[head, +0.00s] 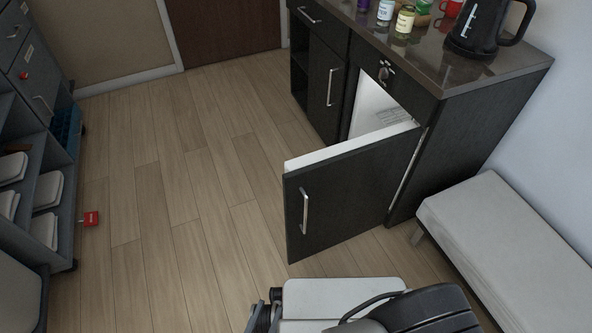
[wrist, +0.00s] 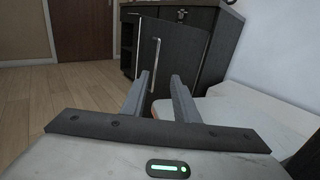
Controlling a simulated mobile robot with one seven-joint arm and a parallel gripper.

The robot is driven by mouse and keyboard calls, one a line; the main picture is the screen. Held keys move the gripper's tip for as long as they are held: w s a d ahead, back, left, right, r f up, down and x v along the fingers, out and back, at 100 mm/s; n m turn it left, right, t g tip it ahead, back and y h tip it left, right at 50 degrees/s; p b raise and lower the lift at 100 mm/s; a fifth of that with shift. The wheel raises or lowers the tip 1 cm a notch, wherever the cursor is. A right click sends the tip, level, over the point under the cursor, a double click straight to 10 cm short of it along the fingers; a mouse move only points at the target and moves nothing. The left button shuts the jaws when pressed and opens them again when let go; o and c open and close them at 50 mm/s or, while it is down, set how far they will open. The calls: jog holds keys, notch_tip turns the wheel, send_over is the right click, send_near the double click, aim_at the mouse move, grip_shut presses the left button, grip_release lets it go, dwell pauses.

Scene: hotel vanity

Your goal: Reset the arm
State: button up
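My gripper (wrist: 161,78) shows in the wrist view with its two grey fingers spread apart and nothing between them. Its fingers point toward the dark vanity cabinet (wrist: 203,14), some way off. In the head view, parts of my arm (head: 345,298) show at the bottom edge, below the open cabinet door (head: 350,190). The door hangs wide open, with a vertical metal handle (head: 304,211); the handle (wrist: 155,65) also shows beyond the fingers in the wrist view.
A white compartment (head: 375,108) shows behind the door. A black kettle (head: 478,27) and several small jars stand on the countertop (head: 440,68). A pale bench (head: 510,245) is at right. A grey shelf unit (head: 40,150) and red item (head: 90,218) are left. The middle floor is clear.

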jog(key=w+a+r+m+g+h, duration=0.2)
jog(key=w+r+m+g+h, duration=0.5)
jog(key=r+m, duration=0.4)
jog(key=w+d+r+m+g+y, duration=0.3)
jog(key=d+r+m+g, duration=0.15)
jog(key=r, duration=0.35)
jog(key=w+d+r+m+g+y, duration=0.25)
jog(key=w+r+m+g, duration=0.2)
jog(key=r, duration=0.25)
jog(key=s+d+r+m+t+y, duration=0.2)
jog(key=d+r+m+t+y, duration=0.4)
jog(key=d+r+m, duration=0.9)
notch_tip(320, 180, up, 22)
jog(key=n+g+y+p, duration=0.1)
jog(key=n+p, duration=0.1)
jog(key=p, duration=1.7)
jog(key=shift+w+d+n, duration=0.25)
jog(key=shift+d+n, duration=0.05)
jog(key=shift+d, duration=0.15)
